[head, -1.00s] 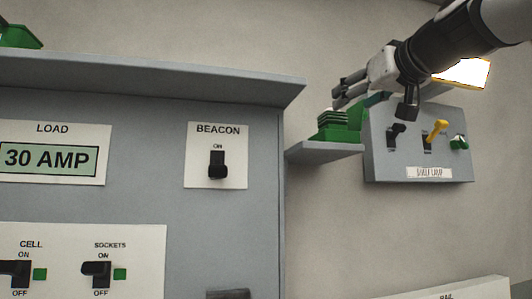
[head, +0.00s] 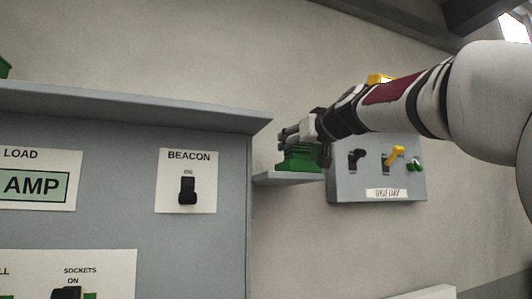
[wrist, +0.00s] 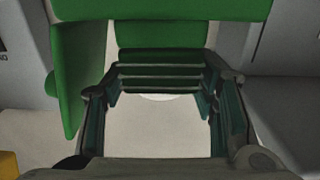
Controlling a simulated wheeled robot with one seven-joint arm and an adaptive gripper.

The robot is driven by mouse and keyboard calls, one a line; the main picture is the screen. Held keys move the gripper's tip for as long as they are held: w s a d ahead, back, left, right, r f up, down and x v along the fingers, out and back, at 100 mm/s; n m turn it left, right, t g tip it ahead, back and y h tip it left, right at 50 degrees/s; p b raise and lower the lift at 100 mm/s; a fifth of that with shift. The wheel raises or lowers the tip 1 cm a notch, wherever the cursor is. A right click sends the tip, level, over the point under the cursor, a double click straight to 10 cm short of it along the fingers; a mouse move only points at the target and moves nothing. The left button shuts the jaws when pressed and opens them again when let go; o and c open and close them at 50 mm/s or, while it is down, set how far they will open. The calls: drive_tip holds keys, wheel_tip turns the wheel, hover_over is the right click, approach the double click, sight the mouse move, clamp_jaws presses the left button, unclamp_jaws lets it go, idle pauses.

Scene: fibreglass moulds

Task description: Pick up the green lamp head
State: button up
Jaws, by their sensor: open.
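The green lamp head (head: 300,160) sits on a small grey shelf (head: 288,178) beside the grey lamp box. Its dark ribs show near its top. My gripper (head: 286,137) is just above and against its upper part in the head view, partly covering it. In the wrist view, the ribbed green body (wrist: 160,72) lies between the two spread fingers of my gripper (wrist: 168,95), with more green parts above and to the left. The fingers are open. I cannot tell whether either finger touches the lamp head.
The grey lamp box (head: 345,188) carries a black switch, a yellow lever (head: 395,155) and a small green knob (head: 415,165). A large grey panel with a BEACON switch (head: 188,190) and a jutting top ledge (head: 130,108) stands on the left. Bare wall lies behind.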

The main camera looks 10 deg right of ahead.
drive_tip(key=shift+w, duration=0.1)
drive_tip(key=c, duration=1.1)
drive_tip(key=shift+o, duration=0.2)
drive_tip(key=shift+r, duration=0.15)
wheel_tip(320, 180, up, 8)
drive_tip(key=shift+r+p, duration=0.25)
drive_tip(key=shift+p, duration=0.35)
drive_tip(key=shift+r, duration=0.6)
